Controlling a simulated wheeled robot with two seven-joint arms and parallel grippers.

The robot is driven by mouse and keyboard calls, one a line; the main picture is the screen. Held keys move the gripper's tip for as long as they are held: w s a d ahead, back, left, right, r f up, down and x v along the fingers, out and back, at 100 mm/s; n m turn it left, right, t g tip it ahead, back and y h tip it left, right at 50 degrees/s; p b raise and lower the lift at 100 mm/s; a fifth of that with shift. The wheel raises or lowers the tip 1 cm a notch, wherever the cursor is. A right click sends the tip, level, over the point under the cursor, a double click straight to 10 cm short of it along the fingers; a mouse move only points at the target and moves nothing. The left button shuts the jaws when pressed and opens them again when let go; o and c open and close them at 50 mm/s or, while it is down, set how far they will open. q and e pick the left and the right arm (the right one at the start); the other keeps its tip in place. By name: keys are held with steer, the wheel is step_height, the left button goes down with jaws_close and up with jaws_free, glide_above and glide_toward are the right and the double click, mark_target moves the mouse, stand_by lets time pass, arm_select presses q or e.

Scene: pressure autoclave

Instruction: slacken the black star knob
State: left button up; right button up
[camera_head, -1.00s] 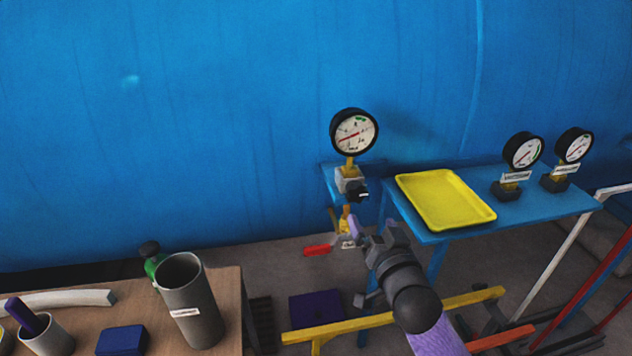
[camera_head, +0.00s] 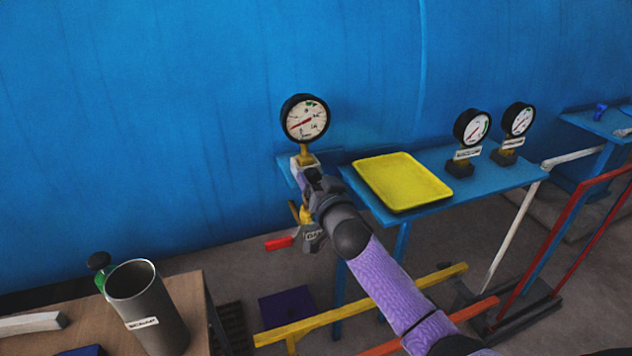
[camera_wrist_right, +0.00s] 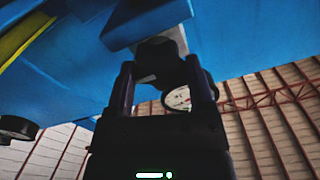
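The black star knob (camera_wrist_right: 157,52) shows in the right wrist view, on a pale block (camera_wrist_right: 172,38) below the gauge. In the head view my gripper covers it. My right gripper (camera_head: 310,184) is at the gauge mount; its two fingers (camera_wrist_right: 160,80) are apart, with the knob between or just beyond their tips. Gaps show on both sides, and I cannot see contact. The gauge (camera_head: 305,119) stands above on a brass stem, and its dial shows past the right finger in the wrist view (camera_wrist_right: 180,97). My left gripper is not in view.
A yellow tray (camera_head: 402,181) lies on the blue shelf (camera_head: 497,176), beside two smaller gauges (camera_head: 472,127) (camera_head: 518,119). A red-handled valve (camera_head: 279,243) hangs below my gripper. A wooden table (camera_head: 190,300) with a grey cup (camera_head: 148,310) is at lower left. A yellow rail (camera_head: 370,304) crosses low.

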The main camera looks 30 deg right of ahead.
steer(key=c, duration=0.7)
steer(key=shift+c, duration=0.2)
